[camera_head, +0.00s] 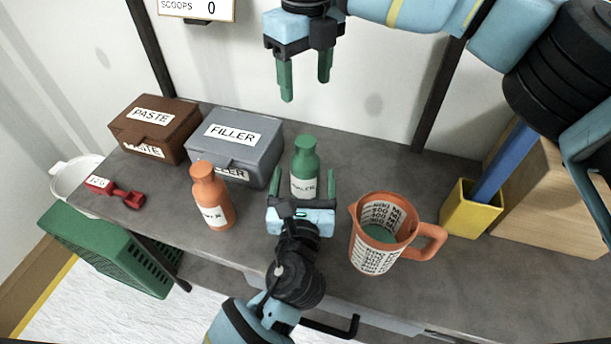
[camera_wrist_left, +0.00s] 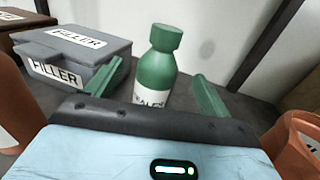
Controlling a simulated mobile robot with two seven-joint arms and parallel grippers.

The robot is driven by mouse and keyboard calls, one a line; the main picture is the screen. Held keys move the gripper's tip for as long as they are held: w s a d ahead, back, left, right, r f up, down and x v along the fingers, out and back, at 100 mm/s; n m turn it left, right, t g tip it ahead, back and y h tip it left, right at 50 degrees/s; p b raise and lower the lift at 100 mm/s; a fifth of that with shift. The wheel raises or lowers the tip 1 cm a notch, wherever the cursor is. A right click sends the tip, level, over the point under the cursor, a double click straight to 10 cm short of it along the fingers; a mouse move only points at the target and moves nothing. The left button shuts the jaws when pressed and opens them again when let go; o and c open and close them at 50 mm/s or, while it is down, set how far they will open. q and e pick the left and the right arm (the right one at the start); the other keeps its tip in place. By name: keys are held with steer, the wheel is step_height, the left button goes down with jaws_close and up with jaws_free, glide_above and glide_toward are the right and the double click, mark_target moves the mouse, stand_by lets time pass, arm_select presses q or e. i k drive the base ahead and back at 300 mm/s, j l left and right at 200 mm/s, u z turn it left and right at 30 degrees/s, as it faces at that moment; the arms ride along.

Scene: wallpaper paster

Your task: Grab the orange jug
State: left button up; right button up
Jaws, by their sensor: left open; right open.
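The orange jug (camera_head: 372,240) stands upright on the grey table, right of centre, with its handle to the right and a white measuring scale on its side. Something green shows inside it. Part of the jug shows at the right edge of the left wrist view (camera_wrist_left: 293,140). My left gripper (camera_head: 304,184) is open and empty, to the left of the jug. Its green fingers (camera_wrist_left: 155,85) point toward a green bottle (camera_head: 305,168), which also stands between them in the left wrist view (camera_wrist_left: 155,69). My right gripper (camera_head: 306,82) is open and empty, high above the back of the table.
An orange bottle (camera_head: 211,197) stands left of my left gripper. A grey FILLER box (camera_head: 236,150) and a brown PASTE box (camera_head: 155,127) are at the back left. A red scoop (camera_head: 115,192) lies at the left edge. A yellow container (camera_head: 470,211) stands right of the jug.

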mark_target(384, 223)
steer(key=k+j, duration=0.1)
steer(key=k, duration=1.4)
